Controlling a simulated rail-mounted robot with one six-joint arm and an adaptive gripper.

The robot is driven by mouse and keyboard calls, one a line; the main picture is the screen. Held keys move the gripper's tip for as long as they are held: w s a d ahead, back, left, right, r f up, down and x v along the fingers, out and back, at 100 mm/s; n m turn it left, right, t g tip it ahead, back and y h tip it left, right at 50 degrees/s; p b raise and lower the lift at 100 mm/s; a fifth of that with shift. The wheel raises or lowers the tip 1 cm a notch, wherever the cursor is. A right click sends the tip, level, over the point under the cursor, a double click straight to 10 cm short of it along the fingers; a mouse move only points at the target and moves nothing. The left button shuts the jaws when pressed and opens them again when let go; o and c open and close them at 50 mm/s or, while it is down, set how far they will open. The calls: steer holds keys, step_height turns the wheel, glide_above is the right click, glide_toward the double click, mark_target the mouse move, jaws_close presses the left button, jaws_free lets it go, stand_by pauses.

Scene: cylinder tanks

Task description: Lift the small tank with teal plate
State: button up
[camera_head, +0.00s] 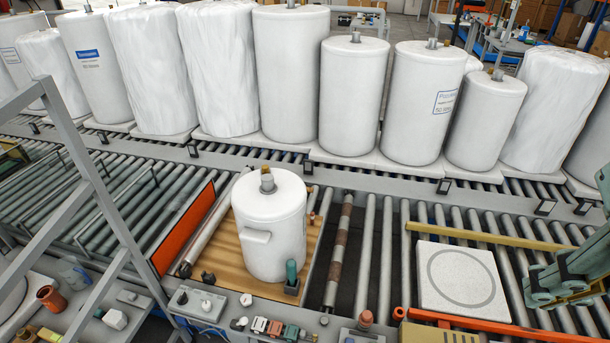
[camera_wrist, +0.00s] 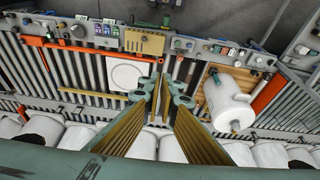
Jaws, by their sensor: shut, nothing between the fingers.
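A small white tank (camera_head: 270,225) stands upright on a brown wooden board (camera_head: 222,262) at the middle of the head view, with a metal valve on top and a raised block on its side. A small teal part (camera_head: 291,272) stands at its front right foot; I cannot tell if it is a plate. The tank also shows in the wrist view (camera_wrist: 226,100), right of my gripper. My gripper (camera_wrist: 161,86) is shut and empty, its long golden fingers meeting at the tips, apart from the tank. In the head view, green parts of my arm show at the right edge.
A row of larger white tanks (camera_head: 292,75) stands along the back conveyor. A flat white slab (camera_head: 460,276) with a circle lies on the rollers at right. An orange plate (camera_head: 184,229) stands left of the board. A grey frame crosses the left side. Rollers between board and slab are clear.

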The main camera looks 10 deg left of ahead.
steer(key=shift+o, duration=0.5)
steer(key=o, duration=1.2)
